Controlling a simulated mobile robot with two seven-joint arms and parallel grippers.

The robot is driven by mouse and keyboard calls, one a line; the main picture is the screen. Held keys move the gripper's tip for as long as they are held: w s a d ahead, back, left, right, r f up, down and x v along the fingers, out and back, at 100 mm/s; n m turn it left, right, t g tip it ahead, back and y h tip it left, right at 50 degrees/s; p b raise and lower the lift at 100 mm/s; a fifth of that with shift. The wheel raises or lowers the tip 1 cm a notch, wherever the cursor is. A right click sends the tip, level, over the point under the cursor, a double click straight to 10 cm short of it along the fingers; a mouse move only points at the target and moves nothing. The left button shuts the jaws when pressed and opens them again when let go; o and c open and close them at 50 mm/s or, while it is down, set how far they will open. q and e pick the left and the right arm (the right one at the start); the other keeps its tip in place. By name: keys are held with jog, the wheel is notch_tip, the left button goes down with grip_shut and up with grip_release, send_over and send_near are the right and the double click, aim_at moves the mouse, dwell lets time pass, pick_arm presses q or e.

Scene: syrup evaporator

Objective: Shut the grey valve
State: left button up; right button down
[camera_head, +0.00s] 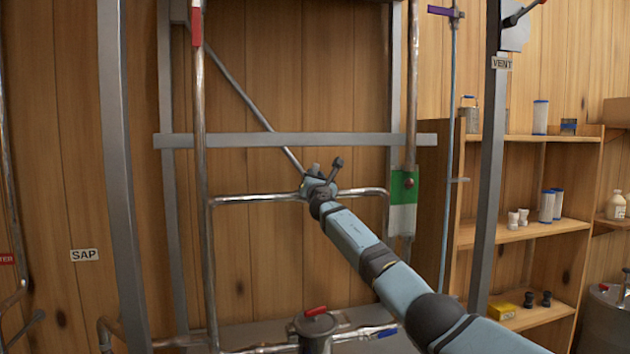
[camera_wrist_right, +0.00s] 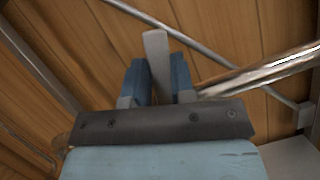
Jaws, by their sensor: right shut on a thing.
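My right gripper (camera_head: 318,184) reaches to the horizontal steel pipe (camera_head: 255,198) at the middle of the head view. It hides most of the grey valve there. In the right wrist view, the gripper's two blue fingers (camera_wrist_right: 160,85) are shut on the valve's flat grey handle (camera_wrist_right: 156,48), which sticks up between them. The steel pipe (camera_wrist_right: 270,72) runs off to the right at a steep angle to the handle. The valve body is hidden behind the gripper. My left gripper is not in view.
A red-handled valve (camera_head: 316,311) and a blue-handled one (camera_head: 386,333) are below. A green-and-white label (camera_head: 403,198) hangs on the right-hand pipe. Grey frame posts (camera_head: 490,160) and a crossbar (camera_head: 290,140) surround the pipework. Wooden shelves (camera_head: 530,233) are at right.

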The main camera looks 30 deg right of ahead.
jog(key=shift+w+a+r+n+t+y, duration=0.15)
jog(key=shift+a+n+y, duration=0.25)
jog(key=shift+n, duration=0.45)
jog(key=shift+a+f+n+t+y, duration=0.1)
jog(key=shift+a+n+y, duration=0.15)
jog(key=shift+n+y, duration=0.4)
jog(key=shift+w+a+r+n+t+y, duration=0.15)
jog(key=shift+a+n+y, duration=0.15)
jog(key=shift+n, duration=0.7)
jog(key=shift+f, duration=0.15)
jog(key=c, duration=1)
grip_release()
jog(key=shift+o, duration=0.2)
jog(key=p+v, duration=0.1)
jog(key=v, duration=1.3)
